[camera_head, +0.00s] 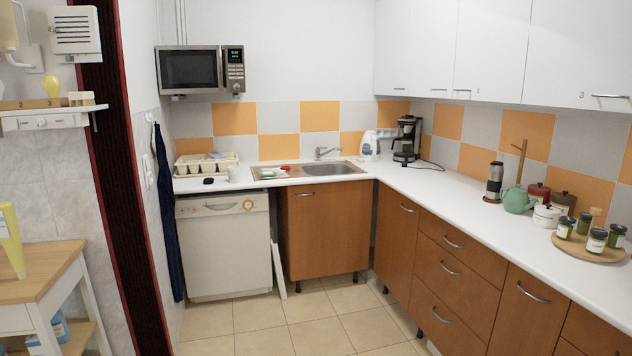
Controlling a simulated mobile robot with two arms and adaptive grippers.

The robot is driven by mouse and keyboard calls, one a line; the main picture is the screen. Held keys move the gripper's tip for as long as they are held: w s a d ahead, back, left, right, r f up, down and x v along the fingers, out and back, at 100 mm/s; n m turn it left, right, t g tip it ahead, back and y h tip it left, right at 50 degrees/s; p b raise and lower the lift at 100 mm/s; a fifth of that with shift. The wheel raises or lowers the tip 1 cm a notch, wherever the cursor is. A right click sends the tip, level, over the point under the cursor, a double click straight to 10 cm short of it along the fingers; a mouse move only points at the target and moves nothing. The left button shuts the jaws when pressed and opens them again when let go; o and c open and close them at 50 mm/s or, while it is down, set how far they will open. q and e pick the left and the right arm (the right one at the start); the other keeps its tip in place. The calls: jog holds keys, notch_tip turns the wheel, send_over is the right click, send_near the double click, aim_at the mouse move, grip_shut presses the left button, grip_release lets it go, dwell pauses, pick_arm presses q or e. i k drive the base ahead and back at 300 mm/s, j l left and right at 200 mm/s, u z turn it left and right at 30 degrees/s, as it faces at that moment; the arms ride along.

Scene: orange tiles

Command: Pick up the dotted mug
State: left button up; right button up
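No other mug shows clearly. Neither of my grippers is in view.
The L-shaped counter (430,195) holds a dish rack (206,164), a sink (310,171), a coffee maker (407,138), a green teapot (517,199) and several jars. The dishwasher (225,245) stands below the cup. The tiled floor (290,325) ahead is clear. A wooden-topped cart (40,270) stands at left.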

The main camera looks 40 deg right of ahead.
aim_at(234, 171)
jog(key=i+l+z, duration=0.15)
jog(key=i, duration=0.15)
jog(key=i+z, duration=0.1)
jog(key=i, duration=0.2)
jog(key=i+l+z, duration=0.15)
jog(key=i+z, duration=0.2)
jog(key=i, duration=1.8)
